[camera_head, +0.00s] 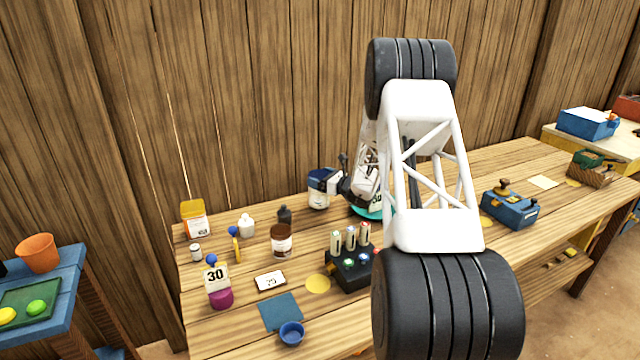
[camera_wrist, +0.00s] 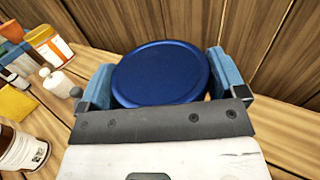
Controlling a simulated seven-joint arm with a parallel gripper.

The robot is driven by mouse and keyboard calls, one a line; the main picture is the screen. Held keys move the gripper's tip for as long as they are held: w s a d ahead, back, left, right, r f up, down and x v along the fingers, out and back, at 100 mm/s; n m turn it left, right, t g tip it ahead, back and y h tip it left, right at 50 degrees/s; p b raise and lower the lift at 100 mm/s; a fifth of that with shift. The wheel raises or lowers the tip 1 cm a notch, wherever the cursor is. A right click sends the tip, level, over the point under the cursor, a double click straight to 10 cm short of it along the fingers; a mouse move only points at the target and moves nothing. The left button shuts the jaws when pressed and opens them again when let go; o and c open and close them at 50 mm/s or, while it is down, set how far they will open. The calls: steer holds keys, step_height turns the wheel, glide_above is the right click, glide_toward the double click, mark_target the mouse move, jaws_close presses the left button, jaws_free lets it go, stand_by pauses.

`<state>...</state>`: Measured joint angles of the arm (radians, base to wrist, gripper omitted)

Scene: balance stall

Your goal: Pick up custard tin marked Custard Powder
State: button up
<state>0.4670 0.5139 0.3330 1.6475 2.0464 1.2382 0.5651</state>
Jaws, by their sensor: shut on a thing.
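A round tin with a dark blue lid (camera_wrist: 160,72) sits between my gripper's two blue fingers in the wrist view, and both fingers press its sides. In the head view the same tin (camera_head: 318,200) shows a blue top and a pale label near the back edge of the table. The label is too small to read as Custard Powder. My gripper (camera_head: 330,184) is shut on this tin from its right side. The tin looks upright. I cannot tell whether its base touches the table.
A black holder with pens (camera_head: 350,272) stands in front. A plank wall rises close behind.

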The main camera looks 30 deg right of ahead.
step_height(320, 180, up, 8)
steer(key=shift+r, duration=0.1)
stand_by(0.4)
stand_by(0.6)
